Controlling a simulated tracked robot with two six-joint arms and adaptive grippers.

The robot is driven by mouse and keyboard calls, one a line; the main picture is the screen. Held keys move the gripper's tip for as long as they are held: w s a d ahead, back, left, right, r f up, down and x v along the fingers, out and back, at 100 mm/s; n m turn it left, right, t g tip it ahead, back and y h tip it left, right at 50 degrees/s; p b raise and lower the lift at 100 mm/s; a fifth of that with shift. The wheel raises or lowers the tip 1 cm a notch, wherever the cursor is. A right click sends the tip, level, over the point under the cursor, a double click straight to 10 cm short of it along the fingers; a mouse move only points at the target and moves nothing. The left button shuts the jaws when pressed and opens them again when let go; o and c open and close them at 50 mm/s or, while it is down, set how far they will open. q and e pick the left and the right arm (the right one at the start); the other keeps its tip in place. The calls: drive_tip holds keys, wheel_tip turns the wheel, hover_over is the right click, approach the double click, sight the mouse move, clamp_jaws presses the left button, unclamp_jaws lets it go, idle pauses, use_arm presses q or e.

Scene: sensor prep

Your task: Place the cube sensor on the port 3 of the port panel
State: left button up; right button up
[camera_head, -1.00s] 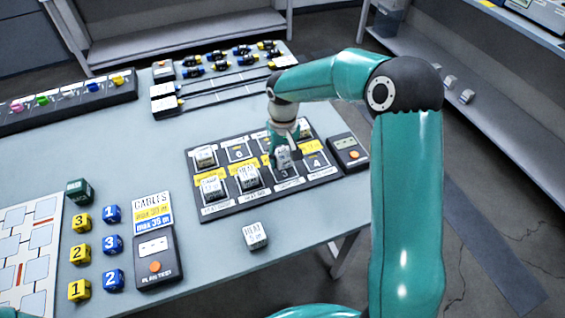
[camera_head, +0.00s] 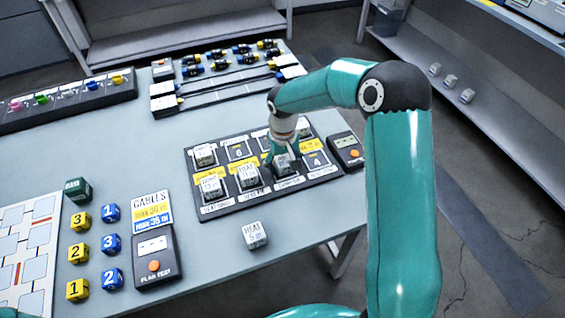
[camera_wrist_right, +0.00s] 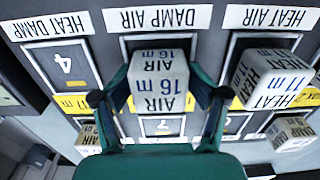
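The port panel (camera_head: 262,202) is a dark board with two rows of labelled ports, near the table's right side. My right gripper (camera_head: 283,160) points down over port 3 in its front row. In the right wrist view the fingers (camera_wrist_right: 160,88) flank a white cube sensor (camera_wrist_right: 160,72) marked AIR 16 m and appear shut on its sides. The cube is at port 3, under the DAMP AIR label (camera_wrist_right: 158,18); its underside is hidden, so I cannot tell if it is fully seated. My left gripper is out of view.
A HEAT cube (camera_wrist_right: 272,78) stands on the neighbouring port; port 4 (camera_wrist_right: 68,66) is empty. Several other ports hold cubes. A loose cube (camera_head: 255,235) lies in front of the panel. A tester with an orange button (camera_head: 346,150) stands right of the panel.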

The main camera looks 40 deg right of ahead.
sight(283, 159)
idle(0.3)
drive_tip(key=shift+r+p, duration=0.5)
drive_tip(key=shift+p, duration=0.05)
drive_tip(key=shift+w+r, duration=0.1)
drive_tip(key=shift+r, duration=0.3)
wheel_tip(283, 159, up, 11)
